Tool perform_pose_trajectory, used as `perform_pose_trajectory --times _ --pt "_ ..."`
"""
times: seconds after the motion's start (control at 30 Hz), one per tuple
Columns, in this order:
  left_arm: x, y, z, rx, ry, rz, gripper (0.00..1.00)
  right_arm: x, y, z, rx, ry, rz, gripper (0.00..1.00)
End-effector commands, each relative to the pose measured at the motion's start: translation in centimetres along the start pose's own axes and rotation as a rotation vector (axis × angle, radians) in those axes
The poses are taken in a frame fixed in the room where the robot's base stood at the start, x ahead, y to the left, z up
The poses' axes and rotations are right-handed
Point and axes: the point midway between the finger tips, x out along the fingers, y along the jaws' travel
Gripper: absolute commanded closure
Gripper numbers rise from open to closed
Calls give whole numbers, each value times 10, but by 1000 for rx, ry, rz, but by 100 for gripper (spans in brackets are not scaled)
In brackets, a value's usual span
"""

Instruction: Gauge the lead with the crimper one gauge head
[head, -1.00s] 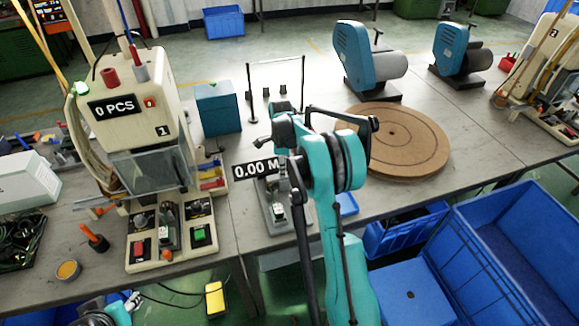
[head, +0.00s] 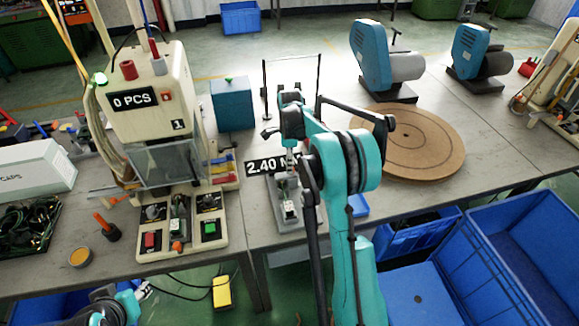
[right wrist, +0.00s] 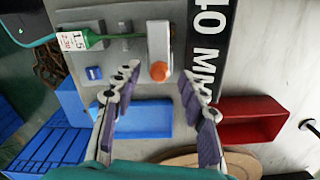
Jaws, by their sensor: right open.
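The crimper one (head: 150,110) stands left of centre in the head view, with its "0 PCS" display and the label 1. To its right is the grey gauge (head: 287,205), whose display (head: 268,166) reads 2.40 and is partly covered by my arm. In the right wrist view the gauge (right wrist: 115,58) carries a green-ended piece (right wrist: 92,38) with a white tag; I cannot tell if it is the lead. My right gripper (right wrist: 161,80) is open and empty, its fingers around the orange button's (right wrist: 159,71) near side. My left gripper (head: 143,291) is low at the left, too small to read.
A blue tray (right wrist: 150,120) and a red bin (right wrist: 255,120) lie beside the gauge. A round brown turntable (head: 420,145) is to the right. Blue crates (head: 500,250) stand at the front right. An orange-handled tool (head: 105,225) and a small round tin (head: 80,257) are at the left.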

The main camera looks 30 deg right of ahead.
Motion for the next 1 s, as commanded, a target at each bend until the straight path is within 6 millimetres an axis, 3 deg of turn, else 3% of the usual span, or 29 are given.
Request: perform_pose_trajectory --times 0.2,0.4,0.6,1.0 --pt "0 0 0 0 0 0 60 -50 0 1 -1 0 0 58" --pt "0 0 0 0 0 0 60 -82 0 1 -1 -1 1 58" --pt "0 0 0 0 0 0 60 -92 0 2 -1 -1 1 58" --pt "0 0 0 0 0 0 60 -92 0 1 -1 -1 1 58"
